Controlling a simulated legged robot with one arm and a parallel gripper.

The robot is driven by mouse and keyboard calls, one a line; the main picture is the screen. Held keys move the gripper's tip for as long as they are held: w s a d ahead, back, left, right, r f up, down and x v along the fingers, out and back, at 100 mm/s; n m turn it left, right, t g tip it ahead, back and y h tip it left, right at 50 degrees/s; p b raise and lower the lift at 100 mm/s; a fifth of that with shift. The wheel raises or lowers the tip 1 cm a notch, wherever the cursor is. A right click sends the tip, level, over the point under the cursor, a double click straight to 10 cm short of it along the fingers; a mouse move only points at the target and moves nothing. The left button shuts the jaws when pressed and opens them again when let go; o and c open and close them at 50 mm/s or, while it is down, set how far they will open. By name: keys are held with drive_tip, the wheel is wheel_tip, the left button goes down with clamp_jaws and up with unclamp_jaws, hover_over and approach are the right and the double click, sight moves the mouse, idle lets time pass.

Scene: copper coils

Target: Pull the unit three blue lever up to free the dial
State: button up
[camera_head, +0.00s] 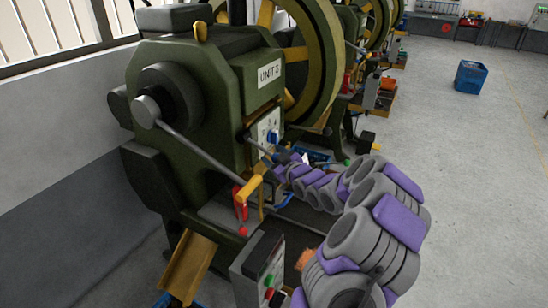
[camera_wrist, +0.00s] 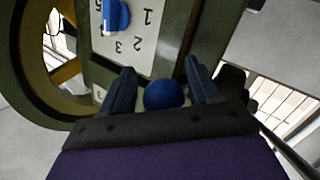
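The green machine marked UNIT 3 (camera_head: 268,73) stands left of centre in the head view. Its white dial plate carries a blue dial (camera_head: 273,137), which also shows at the top of the wrist view (camera_wrist: 115,17). A lever with a round blue knob (camera_wrist: 163,95) sits below the plate. My gripper (camera_wrist: 160,88) has one finger on each side of this knob, with small gaps visible, so it looks open around it. In the head view my gripper (camera_head: 282,158) is by the lever's end, small and partly hidden by my purple and grey arm.
A long rod with a yellow handle (camera_head: 248,188) slants across the machine's front, beside a red handle (camera_head: 240,204). A grey button box (camera_head: 258,268) stands low in front. Similar machines stand behind. A blue crate (camera_head: 470,77) sits on open floor at right.

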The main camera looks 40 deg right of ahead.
drive_tip(key=shift+s, duration=0.1)
drive_tip(key=s, duration=0.5)
drive_tip(key=s+a+r+p, duration=0.1)
drive_tip(key=s, duration=0.5)
drive_tip(key=s+a+p, duration=0.1)
drive_tip(key=s, duration=0.4)
drive_tip(key=shift+s+a+r, duration=0.1)
drive_tip(key=shift+s+r, duration=0.05)
drive_tip(key=shift+s, duration=0.25)
